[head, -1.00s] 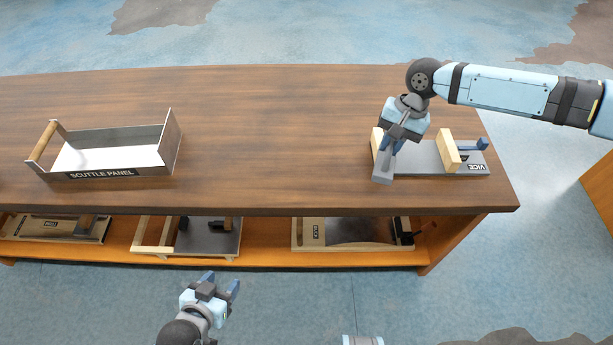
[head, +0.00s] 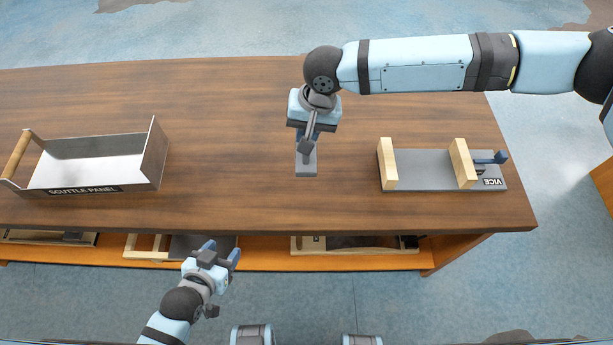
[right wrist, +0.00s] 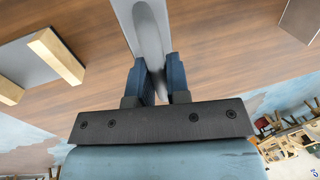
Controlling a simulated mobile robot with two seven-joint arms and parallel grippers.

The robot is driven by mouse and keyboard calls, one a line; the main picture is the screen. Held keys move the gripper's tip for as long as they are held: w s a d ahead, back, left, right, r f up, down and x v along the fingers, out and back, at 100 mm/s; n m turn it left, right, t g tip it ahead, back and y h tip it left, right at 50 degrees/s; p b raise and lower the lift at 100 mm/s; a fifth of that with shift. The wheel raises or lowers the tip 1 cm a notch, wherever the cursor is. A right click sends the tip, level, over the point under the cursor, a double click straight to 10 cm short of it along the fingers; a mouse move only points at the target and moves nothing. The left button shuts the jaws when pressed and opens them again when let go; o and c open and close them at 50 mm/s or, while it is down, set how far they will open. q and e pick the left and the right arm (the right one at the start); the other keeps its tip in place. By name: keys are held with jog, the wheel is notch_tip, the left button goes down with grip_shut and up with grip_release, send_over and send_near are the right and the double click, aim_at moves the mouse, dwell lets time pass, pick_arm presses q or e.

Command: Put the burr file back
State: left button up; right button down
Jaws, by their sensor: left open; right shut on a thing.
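My right gripper (head: 307,138) is shut on the burr file, a grey tool (head: 306,166) held over the middle of the bench. In the right wrist view the fingers (right wrist: 157,78) close on the file's long grey body (right wrist: 150,38), which runs up out of the picture. Its far end is not seen there. My left gripper (head: 221,250) is open and empty, in front of the bench's front edge.
A metal tray labelled SCUTTLE PANEL (head: 95,172) stands at the bench's left. A vice (head: 425,170) with wooden jaws lies at the right and also shows in the right wrist view (right wrist: 25,45). Several trays sit on the lower shelf (head: 270,252). The bench (head: 230,120) is clear between.

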pick_arm(q)
jog(key=shift+s+a+r+p, duration=0.15)
jog(key=shift+s+r+p, duration=0.2)
jog(key=shift+r+p, duration=0.45)
pick_arm(e)
jog(key=shift+s+f, duration=0.2)
jog(key=shift+f, duration=9.45)
pick_arm(q)
jog(key=shift+f, duration=0.1)
pick_arm(e)
jog(key=shift+f, duration=0.1)
jog(key=c, duration=1.1)
grip_release()
pick_arm(q)
jog(key=shift+f+b, duration=0.35)
pick_arm(e)
notch_tip(320, 180, up, 12)
jog(key=d, duration=0.2)
jog(key=shift+d, duration=0.2)
